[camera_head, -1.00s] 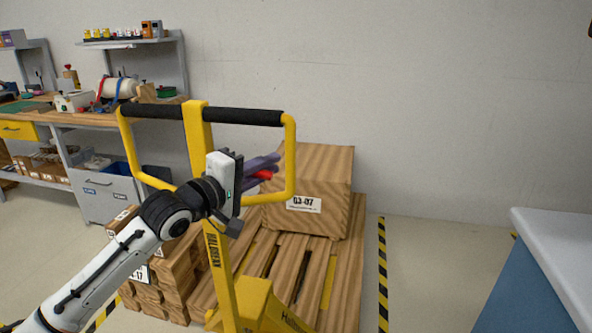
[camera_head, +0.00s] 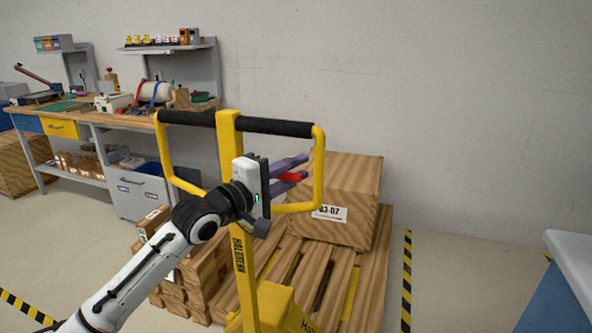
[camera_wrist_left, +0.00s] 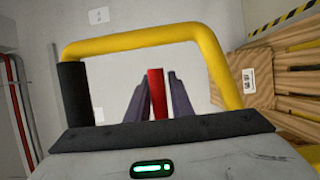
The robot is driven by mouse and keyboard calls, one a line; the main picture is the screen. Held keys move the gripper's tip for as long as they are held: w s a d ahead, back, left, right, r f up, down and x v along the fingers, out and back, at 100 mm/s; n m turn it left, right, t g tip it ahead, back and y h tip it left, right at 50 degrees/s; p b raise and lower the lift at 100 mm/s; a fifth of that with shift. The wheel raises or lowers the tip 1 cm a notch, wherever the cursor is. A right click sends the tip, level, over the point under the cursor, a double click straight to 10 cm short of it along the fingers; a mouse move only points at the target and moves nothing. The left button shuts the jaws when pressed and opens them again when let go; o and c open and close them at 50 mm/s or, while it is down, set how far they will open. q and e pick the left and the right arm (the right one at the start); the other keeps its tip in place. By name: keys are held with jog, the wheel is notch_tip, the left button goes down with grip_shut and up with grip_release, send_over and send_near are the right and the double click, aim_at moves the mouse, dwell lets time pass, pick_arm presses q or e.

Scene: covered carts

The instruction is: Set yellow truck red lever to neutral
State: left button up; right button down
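The yellow truck (camera_head: 244,265) stands with its looped handle raised; black grips run along the top bar. The red lever (camera_head: 289,178) shows inside the handle loop, between the two purple fingers of my left gripper (camera_head: 297,169). In the left wrist view the red lever (camera_wrist_left: 156,92) stands between the fingers, close to the left one, with a narrow gap on the right. The fingers look apart, so the gripper is open around the lever. The lever's base is hidden behind my gripper body. My right gripper is not in view.
A wooden crate (camera_head: 345,187) sits on a pallet (camera_head: 372,283) behind the truck, with stacked wooden boxes (camera_head: 205,267) at left. A workbench (camera_head: 120,118) stands at back left. A white-topped blue cabinet (camera_head: 570,290) is at right. Striped floor tape (camera_head: 407,280) borders clear floor.

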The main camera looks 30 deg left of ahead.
aim_at(279, 178)
pick_arm(q)
jog(key=s, duration=0.3)
jog(key=s+a+b, duration=0.1)
jog(key=s, duration=0.2)
jog(key=s+a, duration=0.1)
jog(key=s, duration=0.3)
jog(key=shift+s, duration=0.1)
dwell(0.3)
jog(key=s+d+f+m+g+y, duration=0.1)
jog(key=s+d+f+m+g, duration=0.15)
jog(key=f, duration=0.75)
jog(key=s+d+f+m+g, duration=0.1)
jog(key=f+m, duration=0.2)
jog(key=f, duration=0.6)
jog(key=s+d+f+m+g+y, duration=0.1)
jog(key=s+f+m, duration=0.1)
jog(key=f, duration=0.8)
jog(key=s+d+f+m+g+h, duration=0.1)
jog(key=s+d+f+m+g, duration=0.3)
jog(key=s+d+f+m, duration=0.6)
jog(key=s+d+f, duration=0.3)
jog(key=s+f, duration=0.3)
jog(key=f, duration=0.1)
jog(key=shift+s+d+f, duration=0.35)
